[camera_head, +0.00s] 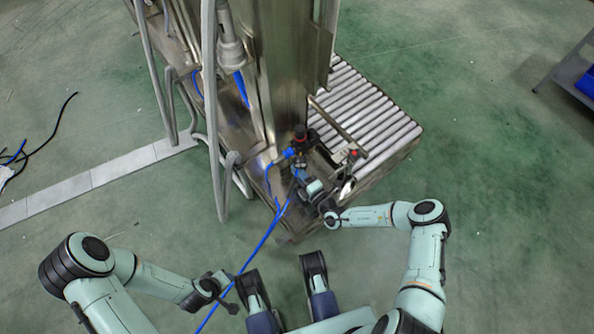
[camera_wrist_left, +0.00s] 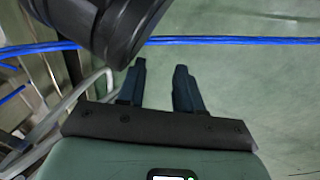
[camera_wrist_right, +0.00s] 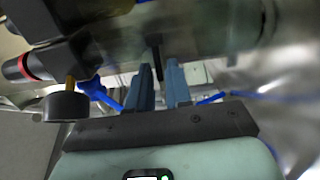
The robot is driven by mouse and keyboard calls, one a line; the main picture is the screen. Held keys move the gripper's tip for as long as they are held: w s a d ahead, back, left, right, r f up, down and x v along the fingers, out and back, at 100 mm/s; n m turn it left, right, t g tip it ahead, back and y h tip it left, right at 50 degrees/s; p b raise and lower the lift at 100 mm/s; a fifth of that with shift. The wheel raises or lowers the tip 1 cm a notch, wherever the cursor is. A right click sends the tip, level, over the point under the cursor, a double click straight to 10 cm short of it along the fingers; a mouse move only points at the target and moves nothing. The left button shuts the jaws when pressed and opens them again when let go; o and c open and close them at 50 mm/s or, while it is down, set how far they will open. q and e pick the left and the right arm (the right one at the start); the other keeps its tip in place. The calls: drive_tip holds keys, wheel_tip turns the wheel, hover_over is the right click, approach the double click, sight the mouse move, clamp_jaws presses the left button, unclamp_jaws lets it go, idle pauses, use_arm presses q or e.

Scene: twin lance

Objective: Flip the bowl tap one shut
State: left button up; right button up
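My right gripper (camera_head: 308,184) is at the low end of the steel machine, among its small fittings. In the right wrist view its two blue fingers (camera_wrist_right: 160,82) stand apart. A thin dark lever (camera_wrist_right: 156,55), which looks like a tap handle, lies between or just beyond the fingertips; I cannot tell if they touch it. A steel body (camera_wrist_right: 210,30) is behind it. My left gripper (camera_head: 219,284) is low at the left, away from the machine. In the left wrist view its fingers (camera_wrist_left: 160,88) are apart with nothing between them.
A black knob (camera_wrist_right: 67,106) and a red-ringed black fitting (camera_wrist_right: 22,66) are left of my right gripper. A blue hose (camera_head: 258,246) runs along the floor by my left gripper. A roller conveyor (camera_head: 365,115) is behind.

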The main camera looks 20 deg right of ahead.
use_arm(q)
drive_tip(key=shift+s+f, duration=0.1)
drive_tip(key=shift+s, duration=0.05)
use_arm(e)
drive_tip(key=shift+w, duration=0.2)
clamp_jaws()
drive_tip(key=m+h+p, duration=0.1)
drive_tip(key=a+m+h+p, duration=0.1)
drive_tip(key=h, duration=0.1)
drive_tip(key=m+t+h+p, duration=0.1)
drive_tip(key=p, duration=0.1)
drive_tip(key=shift+w+a+r+h, duration=0.15)
drive_tip(key=shift+w+r+h, duration=0.1)
drive_tip(key=shift+w+h, duration=0.15)
drive_tip(key=shift+w+f+m+h, duration=0.15)
drive_tip(key=shift+m+h, duration=0.55)
drive_tip(key=shift+h, duration=0.3)
use_arm(q)
wheel_tip(320, 180, up, 6)
drive_tip(key=s+d, duration=0.1)
drive_tip(key=d, duration=0.1)
drive_tip(key=shift+d+m+h, duration=0.3)
drive_tip(key=shift+s+f, duration=0.1)
drive_tip(key=shift+f, duration=0.05)
